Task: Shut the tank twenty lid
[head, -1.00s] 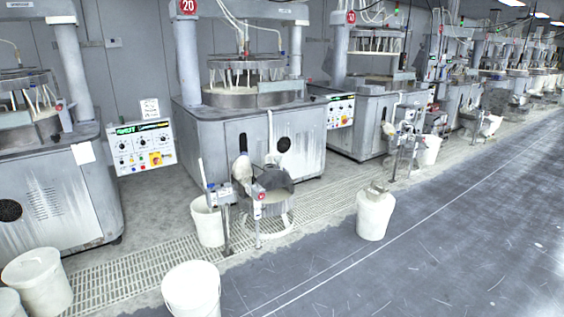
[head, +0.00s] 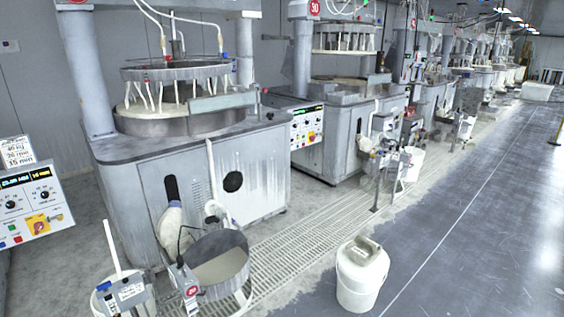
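A round grey tank (head: 242,280) stands at the lower left of the head view, in front of the nearest large polishing machine (head: 225,175). A small red tag (head: 192,291) hangs at its front; its number is too small to read. The tank's top looks at least partly open, with a pale surface inside below a grey rim. I cannot clearly make out the lid or tell its exact position. Neither of my grippers is in view.
A white container (head: 361,280) stands on the dark floor right of the tank. A post with a small box (head: 125,292) and a white bucket are left of the tank. A control panel (head: 32,205) is at far left. The floor at right is open.

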